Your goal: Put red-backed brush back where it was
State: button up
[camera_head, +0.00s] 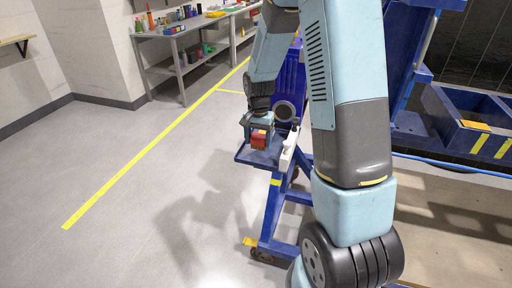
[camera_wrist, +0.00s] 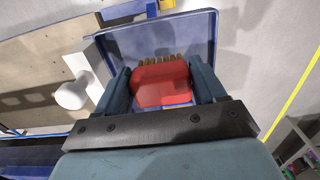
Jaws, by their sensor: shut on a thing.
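The red-backed brush (camera_wrist: 160,84) is between the two fingers of my gripper (camera_wrist: 162,92) in the wrist view, with its tan bristles showing past the red back. My gripper is shut on it. In the head view the brush (camera_head: 259,139) shows as a small red block at the end of my gripper (camera_head: 258,133), over a blue tray (camera_head: 246,156) on the side of a blue wheeled stand. In the wrist view the tray (camera_wrist: 197,27) lies behind the brush. I cannot tell whether the brush touches the tray.
A white knob-like part (camera_wrist: 74,95) stands close beside the tray in the wrist view. The blue stand (camera_head: 272,205) is below my arm. A grey workbench (camera_head: 178,38) with several items is at the back. A blue bin (camera_head: 470,118) is at the right. The floor at left is clear.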

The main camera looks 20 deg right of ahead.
aim_at(257, 146)
jog(key=shift+w+a+f, duration=0.1)
jog(key=shift+w+f, duration=0.3)
jog(key=shift+f, duration=1.7)
jog(key=o, duration=1)
jog(key=shift+w, duration=0.1)
